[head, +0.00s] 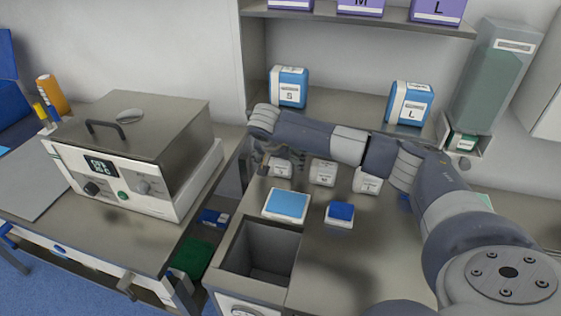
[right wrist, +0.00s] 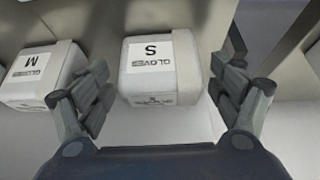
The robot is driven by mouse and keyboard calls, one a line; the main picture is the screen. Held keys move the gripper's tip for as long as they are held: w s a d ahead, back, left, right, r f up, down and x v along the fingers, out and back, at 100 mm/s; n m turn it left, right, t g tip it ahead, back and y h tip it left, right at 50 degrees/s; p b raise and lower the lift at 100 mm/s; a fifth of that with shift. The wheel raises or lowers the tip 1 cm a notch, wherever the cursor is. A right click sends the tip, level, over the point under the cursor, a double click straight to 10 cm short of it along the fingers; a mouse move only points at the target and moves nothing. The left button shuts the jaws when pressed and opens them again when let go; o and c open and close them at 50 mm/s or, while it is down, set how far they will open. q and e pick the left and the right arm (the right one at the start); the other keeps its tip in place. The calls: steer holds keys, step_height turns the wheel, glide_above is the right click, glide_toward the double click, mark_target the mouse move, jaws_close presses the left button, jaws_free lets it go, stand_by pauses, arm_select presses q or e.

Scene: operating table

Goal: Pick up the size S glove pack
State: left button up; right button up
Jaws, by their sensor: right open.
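The size S glove pack (right wrist: 160,70) is a white box with a printed S label. In the right wrist view it sits between the two open fingers of my right gripper (right wrist: 165,98), with a gap on each side. In the head view the white S pack (head: 281,169) stands at the left end of a row, partly behind my right gripper (head: 270,163). A white M pack (head: 323,172) stands to its right, and it also shows in the right wrist view (right wrist: 42,77). A white L pack (head: 367,181) is further right. My left gripper is not in view.
Blue boxes marked S (head: 288,87) and L (head: 410,103) stand on the shelf behind. Blue packs (head: 287,205) and (head: 340,214) lie in front. An open grey bin (head: 262,249) is at the front left. A steel-lidded machine (head: 135,150) stands at left.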

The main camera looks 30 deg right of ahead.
steer(key=c, duration=1.1)
steer(key=shift+a+r, duration=0.1)
